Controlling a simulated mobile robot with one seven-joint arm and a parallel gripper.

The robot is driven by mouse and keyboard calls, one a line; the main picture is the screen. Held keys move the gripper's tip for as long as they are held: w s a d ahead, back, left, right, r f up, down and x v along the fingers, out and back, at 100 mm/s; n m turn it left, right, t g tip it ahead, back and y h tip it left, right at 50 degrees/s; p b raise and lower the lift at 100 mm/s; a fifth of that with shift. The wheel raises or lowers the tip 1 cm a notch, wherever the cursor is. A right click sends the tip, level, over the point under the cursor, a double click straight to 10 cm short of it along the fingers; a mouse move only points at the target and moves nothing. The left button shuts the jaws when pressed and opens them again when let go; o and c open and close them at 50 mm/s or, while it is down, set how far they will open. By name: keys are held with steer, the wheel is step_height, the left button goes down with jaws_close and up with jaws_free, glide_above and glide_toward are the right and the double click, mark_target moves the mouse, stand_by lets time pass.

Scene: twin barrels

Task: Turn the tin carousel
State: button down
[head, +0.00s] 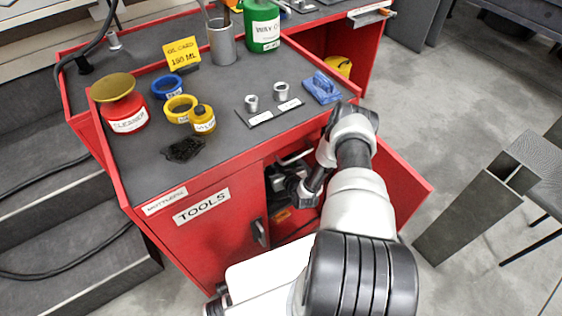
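No tin carousel can be made out clearly. The red cabinet marked TOOLS (195,240) has an open compartment in its front, with dark shapes inside that I cannot identify. My arm bends over and down in front of this opening. My gripper (284,184) appears as a dark shape at the opening, partly in shadow. Its fingers cannot be told apart, nor whether they touch anything. On the cabinet top stand a red CLEANER tin (124,118) with a gold lid, and a green tin (262,27) at the back.
A red door (403,185) stands open right of the compartment.

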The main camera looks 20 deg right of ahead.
steer(key=shift+a+m+h, duration=0.25)
steer(key=shift+m+h, duration=0.75)
steer(key=shift+h, duration=0.2)
steer(key=shift+m+h, duration=0.4)
steer(key=c, duration=1.5)
jaws_free()
steer(key=shift+o, duration=0.2)
steer(key=shift+d, duration=0.1)
